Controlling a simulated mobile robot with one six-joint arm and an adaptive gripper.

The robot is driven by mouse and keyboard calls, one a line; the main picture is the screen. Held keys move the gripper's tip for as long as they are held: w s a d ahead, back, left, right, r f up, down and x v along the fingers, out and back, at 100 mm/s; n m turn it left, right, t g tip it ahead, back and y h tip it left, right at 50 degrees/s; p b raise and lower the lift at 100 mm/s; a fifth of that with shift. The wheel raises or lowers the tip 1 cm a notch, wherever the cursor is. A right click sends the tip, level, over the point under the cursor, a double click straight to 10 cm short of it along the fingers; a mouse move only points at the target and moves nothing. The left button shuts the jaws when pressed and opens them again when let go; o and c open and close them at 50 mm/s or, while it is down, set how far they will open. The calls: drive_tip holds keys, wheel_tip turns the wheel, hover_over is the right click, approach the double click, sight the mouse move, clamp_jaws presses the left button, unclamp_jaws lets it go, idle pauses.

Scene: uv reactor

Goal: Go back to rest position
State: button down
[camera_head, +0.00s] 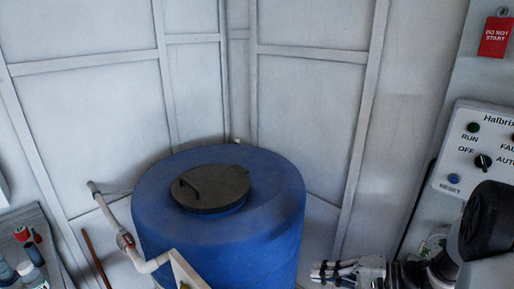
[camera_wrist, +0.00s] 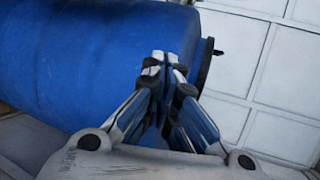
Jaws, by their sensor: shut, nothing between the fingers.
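My gripper (camera_wrist: 166,66) is shut and empty in the wrist view, its fingertips together in front of the blue tank. In the head view my gripper (camera_head: 322,270) shows at the bottom right, to the right of the tank and left of the control panel. It points left toward the tank's side. I cannot tell how wide the gap to the tank is. My arm reaches in from the right edge of the head view and hides part of the area below the panel.
The blue tank (camera_head: 270,228) with a black lid (camera_head: 212,188) stands in the middle. A pale pipe (camera_head: 148,262) runs at its left. A control panel (camera_head: 485,150) and a red sign (camera_head: 495,37) are at right. Bottles (camera_head: 32,274) stand at lower left. Pale panelled walls close the back.

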drive_tip(key=s+a+r+n+g+h, duration=0.2)
drive_tip(key=s+a+r+g+h, duration=0.15)
drive_tip(key=s, duration=0.35)
drive_tip(key=s+a+r+n+g+h, duration=0.2)
drive_tip(key=s+a+r, duration=0.2)
drive_tip(key=s, duration=0.3)
drive_tip(key=s+d+r+n+t+h, duration=0.1)
drive_tip(key=s+d+r+t+h, duration=0.3)
drive_tip(key=s+h, duration=0.3)
drive_tip(key=shift+s+d+r+n+t+h, duration=0.4)
drive_tip(key=shift+s+r, duration=0.25)
drive_tip(key=shift+s, duration=0.45)
drive_tip(key=shift+d, duration=0.1)
